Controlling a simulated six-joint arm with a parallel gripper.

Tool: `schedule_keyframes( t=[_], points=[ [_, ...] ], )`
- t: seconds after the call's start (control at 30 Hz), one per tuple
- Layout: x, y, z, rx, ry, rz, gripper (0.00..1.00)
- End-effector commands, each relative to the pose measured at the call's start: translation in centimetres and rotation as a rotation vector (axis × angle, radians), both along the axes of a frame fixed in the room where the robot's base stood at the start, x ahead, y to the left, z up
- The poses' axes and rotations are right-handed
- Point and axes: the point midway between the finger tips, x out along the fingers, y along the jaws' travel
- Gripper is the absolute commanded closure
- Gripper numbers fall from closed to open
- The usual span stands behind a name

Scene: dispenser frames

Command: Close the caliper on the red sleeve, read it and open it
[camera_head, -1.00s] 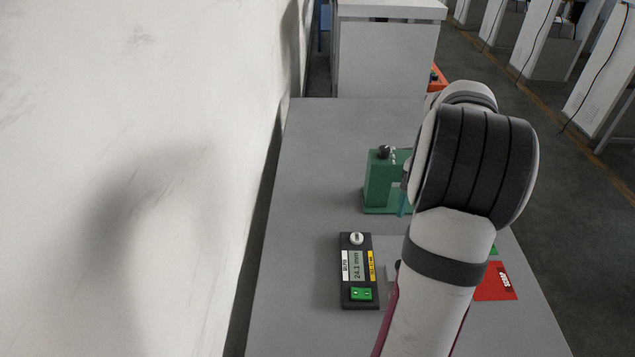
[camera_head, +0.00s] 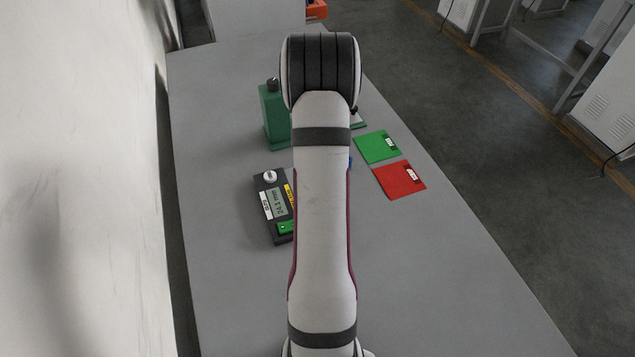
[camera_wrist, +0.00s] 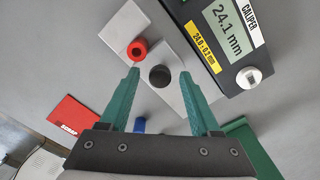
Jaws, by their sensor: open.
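The red sleeve (camera_wrist: 137,49) stands upright in the wrist view, beside a pale block (camera_wrist: 122,28) and a grey plate with a black knob (camera_wrist: 160,76). I cannot tell whether both touch it. The box (camera_head: 272,207) also shows in the head view, with a green switch (camera_head: 286,228). My gripper (camera_wrist: 159,73) is open, its green fingers either side of the black knob. The head view hides my gripper and the sleeve behind my arm.
A red card (camera_head: 399,181) marked SCRAP and a green card (camera_head: 377,147) lie to the right on the table. A green stand (camera_head: 272,115) is behind the readout box. A small blue piece (camera_wrist: 139,125) lies near my gripper. The table's front right is clear.

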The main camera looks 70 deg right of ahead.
Motion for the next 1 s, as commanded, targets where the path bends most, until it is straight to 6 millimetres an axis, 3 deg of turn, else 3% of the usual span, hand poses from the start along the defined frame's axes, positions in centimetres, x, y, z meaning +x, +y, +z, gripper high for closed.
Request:
schedule_keyframes(
  t=[0.17, 0.5, 0.53, 1.0],
  points=[
    [0.0, 0.0, 0.01, 0.0, 0.0, 0.0, 0.36],
    [0.01, 0.0, 0.04, 0.0, 0.0, 0.0, 0.97],
    [0.01, 0.0, 0.04, 0.0, 0.0, 0.0, 1.0],
    [0.01, -0.01, 0.06, 0.0, 0.0, 0.0, 1.0]
  ],
)
